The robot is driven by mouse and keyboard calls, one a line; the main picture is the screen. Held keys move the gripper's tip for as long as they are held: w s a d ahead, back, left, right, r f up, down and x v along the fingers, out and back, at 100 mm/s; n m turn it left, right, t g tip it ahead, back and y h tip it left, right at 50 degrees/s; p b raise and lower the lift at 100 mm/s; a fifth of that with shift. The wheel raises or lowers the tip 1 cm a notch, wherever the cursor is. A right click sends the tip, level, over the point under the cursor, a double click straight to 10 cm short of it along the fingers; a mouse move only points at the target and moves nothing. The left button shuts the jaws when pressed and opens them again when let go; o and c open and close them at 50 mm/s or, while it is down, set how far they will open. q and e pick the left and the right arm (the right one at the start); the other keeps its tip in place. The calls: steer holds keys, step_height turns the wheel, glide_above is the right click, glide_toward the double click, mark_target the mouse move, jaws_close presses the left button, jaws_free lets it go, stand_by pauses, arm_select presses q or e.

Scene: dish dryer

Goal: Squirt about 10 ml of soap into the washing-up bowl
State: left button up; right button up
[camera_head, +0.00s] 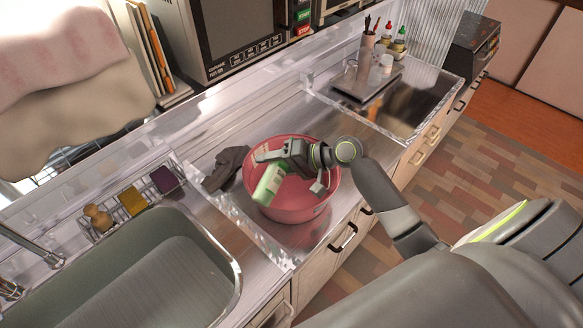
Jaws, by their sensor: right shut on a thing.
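A pink washing-up bowl (309,205) stands on the steel counter in the middle of the camera_head view. My right gripper (285,161) is over the bowl and shut on a green soap bottle (269,184) with a pale label or cap. The bottle is tilted, and its lower-left end overlaps the bowl's left side in the picture. The gripper hides part of the bottle. I cannot tell whether soap is coming out or lying in the bowl. My left gripper is not in view.
A dark cloth (226,168) lies left of the bowl. A sink (150,270) is at lower left, with a rack of sponges and a brush behind it. A microwave (235,40) stands behind. Another sink (410,100) and small bottles (399,41) are at upper right.

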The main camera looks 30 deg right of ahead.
steer(key=shift+f, duration=0.15)
stand_by(0.3)
steer(key=shift+s+a+f+m+g+y+b, duration=0.1)
steer(key=shift+a+f+m+g+y+b, duration=0.15)
steer(key=shift+f, duration=0.25)
steer(key=shift+s+a+f+m+g+y+b, duration=0.15)
steer(key=shift+f+m+y+b, duration=0.1)
steer(key=shift+f+m+y, duration=0.15)
stand_by(1.6)
steer(key=shift+f+m+y, duration=0.15)
steer(key=shift+m+y, duration=0.2)
stand_by(1.8)
